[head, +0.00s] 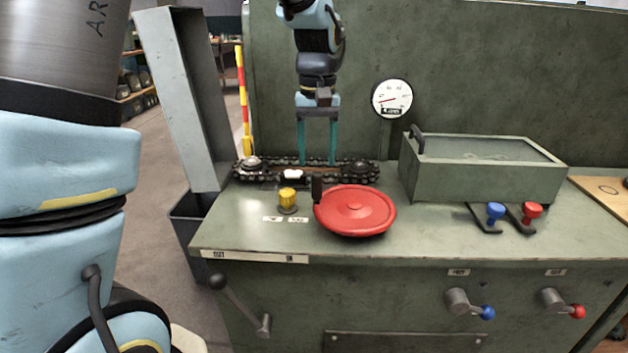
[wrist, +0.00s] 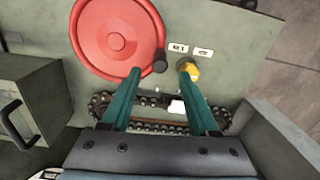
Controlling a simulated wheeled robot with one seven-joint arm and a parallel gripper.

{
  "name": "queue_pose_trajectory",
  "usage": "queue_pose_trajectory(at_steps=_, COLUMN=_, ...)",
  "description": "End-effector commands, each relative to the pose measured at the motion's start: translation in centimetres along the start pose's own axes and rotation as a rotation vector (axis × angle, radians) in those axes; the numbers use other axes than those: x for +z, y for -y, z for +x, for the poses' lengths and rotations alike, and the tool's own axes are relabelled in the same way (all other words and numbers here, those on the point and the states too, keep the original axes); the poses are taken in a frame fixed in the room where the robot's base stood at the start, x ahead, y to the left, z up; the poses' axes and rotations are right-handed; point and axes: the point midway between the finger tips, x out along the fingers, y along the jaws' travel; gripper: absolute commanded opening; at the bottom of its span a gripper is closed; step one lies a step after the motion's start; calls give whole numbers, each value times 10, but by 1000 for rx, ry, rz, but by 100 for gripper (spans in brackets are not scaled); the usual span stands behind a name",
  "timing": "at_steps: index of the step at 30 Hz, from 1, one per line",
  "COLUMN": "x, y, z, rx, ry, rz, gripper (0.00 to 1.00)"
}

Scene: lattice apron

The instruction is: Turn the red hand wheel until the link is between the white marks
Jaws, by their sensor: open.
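The red hand wheel (head: 362,208) lies flat on the green bench top, with a dark upright handle (head: 317,188) at its left rim. In the wrist view the wheel (wrist: 112,40) is at upper left and its handle (wrist: 160,62) shows between my fingertips in the picture. A dark chain loop (head: 345,178) runs behind the wheel. A white piece (head: 293,174) sits at its front run; I cannot tell whether it is the link or a mark. My gripper (head: 317,163) is open and empty, pointing down over the chain, behind the wheel. Its teal fingers also show in the wrist view (wrist: 159,69).
A yellow knob (head: 288,197) stands left of the wheel. A round gauge (head: 391,99) is on the back panel. A green box (head: 480,180) with a handle, a blue lever (head: 495,212) and a red lever (head: 531,212) are on the right. A tall panel (head: 180,95) stands left.

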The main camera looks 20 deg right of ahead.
Motion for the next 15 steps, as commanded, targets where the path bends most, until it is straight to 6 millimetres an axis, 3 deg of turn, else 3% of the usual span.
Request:
queue_pose_trajectory(at_steps=7, x=1, y=1, z=46, rx=-2, ry=4, rz=0, gripper=61)
queue_pose_trajectory(at_steps=15, x=0, y=1, z=72, rx=0, ry=0, rz=0, gripper=61)
